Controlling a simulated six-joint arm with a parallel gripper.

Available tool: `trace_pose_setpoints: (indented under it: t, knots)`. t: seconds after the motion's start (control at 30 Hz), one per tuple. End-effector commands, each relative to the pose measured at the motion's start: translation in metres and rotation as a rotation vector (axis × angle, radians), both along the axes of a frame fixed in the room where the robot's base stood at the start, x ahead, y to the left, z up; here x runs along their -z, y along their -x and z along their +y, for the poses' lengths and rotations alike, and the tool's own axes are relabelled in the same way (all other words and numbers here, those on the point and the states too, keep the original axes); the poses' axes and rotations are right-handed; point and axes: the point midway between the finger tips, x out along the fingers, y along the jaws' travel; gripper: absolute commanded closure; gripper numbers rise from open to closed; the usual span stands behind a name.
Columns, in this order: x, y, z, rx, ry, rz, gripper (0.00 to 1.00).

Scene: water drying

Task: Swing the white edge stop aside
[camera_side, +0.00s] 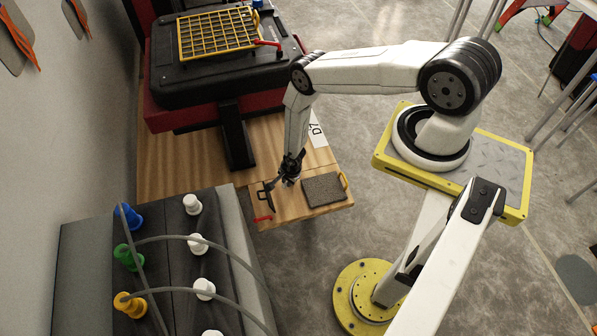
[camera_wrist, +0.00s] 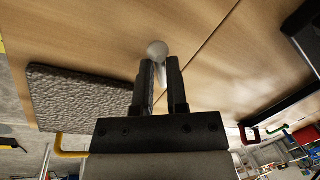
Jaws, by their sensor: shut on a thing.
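The white edge stop (camera_wrist: 157,49) shows in the wrist view as a pale round knob on the wooden board (camera_wrist: 95,35). A thin pale part of it runs back between my fingers. My gripper (camera_wrist: 160,64) is shut on this part, with its fingertips just behind the knob. The fingers hide most of the stop's arm. In the side view my gripper (camera_side: 290,181) is low over the wooden board (camera_side: 300,207); the stop cannot be made out there.
A rough grey pad (camera_side: 323,190) with a yellow handle (camera_side: 343,180) lies right of my gripper in the side view. A black handle (camera_side: 265,196) and a red handle (camera_side: 262,218) are at its left. A dark bench (camera_side: 85,265) with coloured knobs stands in front.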

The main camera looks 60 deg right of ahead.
Motion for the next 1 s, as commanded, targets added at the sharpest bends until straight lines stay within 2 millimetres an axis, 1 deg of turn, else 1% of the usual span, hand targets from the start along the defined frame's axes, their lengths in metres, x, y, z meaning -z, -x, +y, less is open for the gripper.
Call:
trace_pose_setpoints:
  t: [0.4,0.43,0.47,1.0]
  knots:
    - [-0.0006,-0.0019,-0.0024,0.011,0.001,-0.004,1.0]
    - [-0.0006,-0.0019,-0.0025,0.011,0.001,-0.004,0.73]
    - [-0.0006,-0.0018,-0.0025,0.011,0.001,-0.004,0.68]
    - [0.0,0.0005,-0.0006,-0.015,0.001,-0.001,0.68]
